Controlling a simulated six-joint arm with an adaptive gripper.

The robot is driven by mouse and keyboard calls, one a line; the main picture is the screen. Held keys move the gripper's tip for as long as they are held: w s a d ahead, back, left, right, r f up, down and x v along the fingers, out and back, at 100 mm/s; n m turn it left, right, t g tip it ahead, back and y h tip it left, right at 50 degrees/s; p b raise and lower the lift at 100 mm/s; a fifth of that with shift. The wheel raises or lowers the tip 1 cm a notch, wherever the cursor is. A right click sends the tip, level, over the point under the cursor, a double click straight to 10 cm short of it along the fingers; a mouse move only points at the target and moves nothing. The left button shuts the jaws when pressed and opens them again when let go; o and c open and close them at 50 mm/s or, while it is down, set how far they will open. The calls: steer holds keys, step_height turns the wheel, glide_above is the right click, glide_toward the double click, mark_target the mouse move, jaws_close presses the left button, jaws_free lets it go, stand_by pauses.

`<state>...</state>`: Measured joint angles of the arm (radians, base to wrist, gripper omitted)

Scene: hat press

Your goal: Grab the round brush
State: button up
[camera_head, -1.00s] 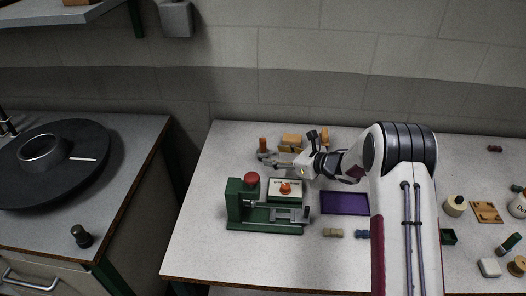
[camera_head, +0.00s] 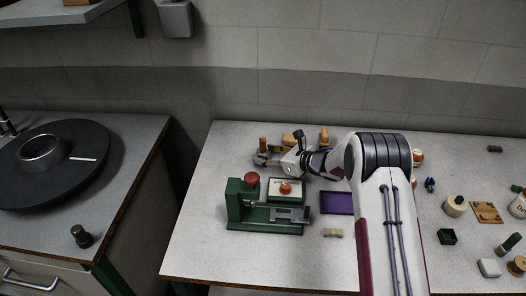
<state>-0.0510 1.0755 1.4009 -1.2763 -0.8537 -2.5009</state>
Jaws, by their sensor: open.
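My gripper (camera_head: 264,158) is open at the back left of the bench, with its fingers pointing left. An upright orange-brown cylinder (camera_head: 263,144) stands right by the fingertips; it may be the handle of the round brush, but it is too small to tell. The lower part of this piece is partly hidden by the fingers. I cannot tell whether the fingers touch it or are around it. No other thing in view is clearly a round brush.
A wooden block (camera_head: 288,139) and another wooden piece (camera_head: 324,136) stand behind my gripper. A green press (camera_head: 240,206) with a red knob (camera_head: 252,179) stands in front, beside a purple tray (camera_head: 337,203).

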mark_target(267, 153)
stand_by(0.4)
steer(key=c, duration=1.2)
steer(key=shift+r, duration=0.1)
steer(key=shift+r, duration=4.9)
